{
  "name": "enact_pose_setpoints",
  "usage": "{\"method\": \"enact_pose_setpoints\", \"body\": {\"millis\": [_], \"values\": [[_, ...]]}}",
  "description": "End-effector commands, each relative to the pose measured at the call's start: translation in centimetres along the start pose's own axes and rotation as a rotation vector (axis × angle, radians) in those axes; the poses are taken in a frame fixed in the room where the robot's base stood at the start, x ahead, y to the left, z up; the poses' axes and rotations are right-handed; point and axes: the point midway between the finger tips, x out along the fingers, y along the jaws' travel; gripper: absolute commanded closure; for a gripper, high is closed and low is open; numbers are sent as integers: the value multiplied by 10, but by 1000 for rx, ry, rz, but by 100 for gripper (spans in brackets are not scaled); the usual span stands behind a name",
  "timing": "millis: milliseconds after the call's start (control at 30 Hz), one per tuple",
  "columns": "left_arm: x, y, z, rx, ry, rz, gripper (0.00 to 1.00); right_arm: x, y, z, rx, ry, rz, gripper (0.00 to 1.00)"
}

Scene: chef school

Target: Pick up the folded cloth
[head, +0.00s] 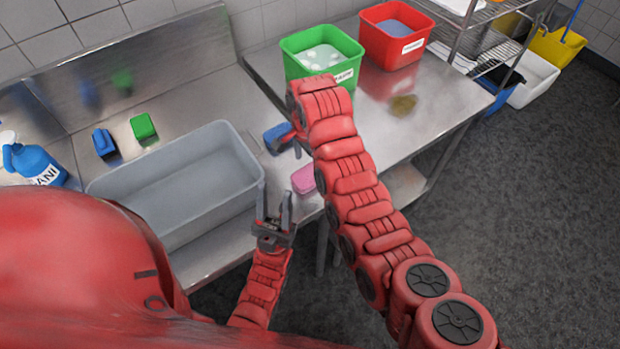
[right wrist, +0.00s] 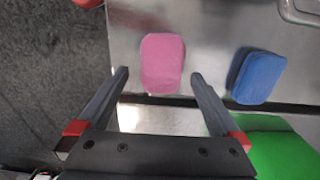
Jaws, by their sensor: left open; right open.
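A pink, rounded, flat piece (head: 303,179) that looks like the folded cloth lies near the front edge of the steel counter. In the right wrist view the pink piece (right wrist: 162,62) appears ahead, between the fingertip lines. A similar blue piece (head: 278,138) lies behind it; the blue piece (right wrist: 258,77) is to its right in the right wrist view. I cannot tell for sure which is cloth or sponge. My right gripper (right wrist: 160,75) is open, empty and above the counter, partly hidden by my arm in the head view. My left gripper (head: 274,194) is open and empty by the grey tub.
The grey tub (head: 185,172) stands left. A green container (head: 294,66) and a red container (head: 378,48) stand at the back. A blue bottle (head: 36,164), blue block (head: 104,143) and green block (head: 143,127) are far left.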

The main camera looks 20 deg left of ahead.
Motion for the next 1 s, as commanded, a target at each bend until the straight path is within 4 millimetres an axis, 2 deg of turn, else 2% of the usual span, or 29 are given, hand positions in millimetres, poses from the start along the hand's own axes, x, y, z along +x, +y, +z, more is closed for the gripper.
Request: {"method": "enact_pose_setpoints", "body": {"millis": [167, 367, 600, 867, 1000], "values": [[10, 0, -2, 0, 0, 0, 58, 6, 0, 2, -1, -2, 4, 0], [31, -2, -5, 0, 0, 0, 58, 30, -2, 6, -1, -2, 7, 0], [35, -2, -6, 0, 0, 0, 58, 52, -4, 6, 0, -1, 1, 0], [34, -2, -6, 0, 0, 0, 58, 54, -5, 5, 0, -1, -2, 0], [34, -2, -6, 0, 0, 0, 58, 54, -5, 5, 0, -1, -2, 22]]}}
